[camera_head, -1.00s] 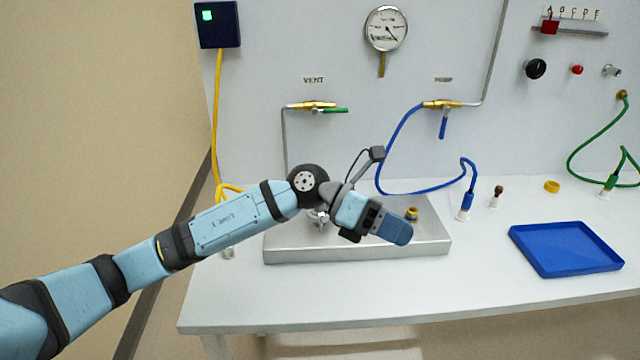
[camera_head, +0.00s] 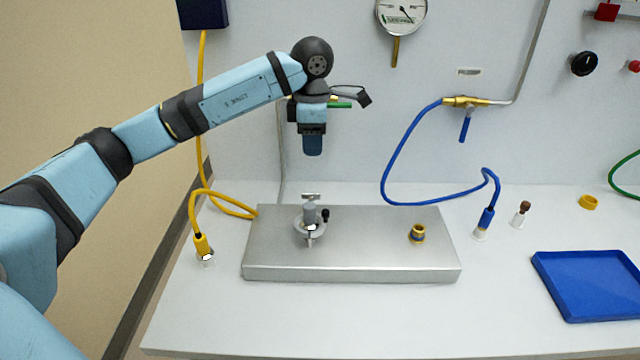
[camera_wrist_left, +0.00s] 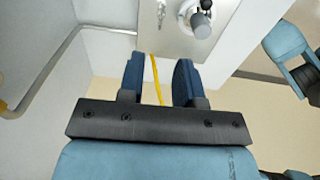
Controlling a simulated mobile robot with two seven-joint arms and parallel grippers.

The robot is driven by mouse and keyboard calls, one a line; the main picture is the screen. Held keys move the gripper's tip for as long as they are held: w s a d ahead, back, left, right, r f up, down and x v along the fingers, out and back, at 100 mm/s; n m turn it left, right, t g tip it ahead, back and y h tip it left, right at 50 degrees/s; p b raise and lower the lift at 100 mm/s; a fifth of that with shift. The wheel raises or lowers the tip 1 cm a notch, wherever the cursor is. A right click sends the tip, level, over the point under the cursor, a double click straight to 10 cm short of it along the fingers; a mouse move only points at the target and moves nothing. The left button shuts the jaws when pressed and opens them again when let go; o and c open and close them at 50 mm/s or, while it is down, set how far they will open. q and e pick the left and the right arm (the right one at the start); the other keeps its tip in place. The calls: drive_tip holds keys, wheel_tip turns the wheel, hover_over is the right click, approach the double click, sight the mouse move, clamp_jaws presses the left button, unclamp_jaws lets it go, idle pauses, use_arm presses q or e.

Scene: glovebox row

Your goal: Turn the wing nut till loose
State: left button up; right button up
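A round metal fitting (camera_head: 309,226) with a grey post and a small black knob stands on the left part of a silver block (camera_head: 365,262). A small silver winged piece (camera_head: 311,196) just behind the post looks like the wing nut; it is too small to be sure. A silver piece (camera_wrist_left: 161,12) beside the fitting (camera_wrist_left: 200,22) also shows at the top of the left wrist view. My left gripper (camera_head: 312,150) hangs fingers down above and behind the fitting, apart from it. The left wrist view shows its two blue fingers (camera_wrist_left: 158,80) apart and empty. My right gripper is not in view.
A brass fitting (camera_head: 417,234) stands on the block's right part. A yellow hose (camera_head: 203,222) is to the left, and a blue hose (camera_head: 386,170) to the right. A blue tray (camera_head: 590,285) lies at the right. A gauge (camera_head: 402,14) and valves are on the wall.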

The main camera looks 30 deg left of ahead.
sight(311, 196)
use_arm(q)
wheel_tip(311, 196, down, 13)
drive_tip(key=shift+s+r, duration=0.1)
drive_tip(key=shift+s, duration=0.05)
drive_tip(key=shift+c, duration=0.2)
clamp_jaws()
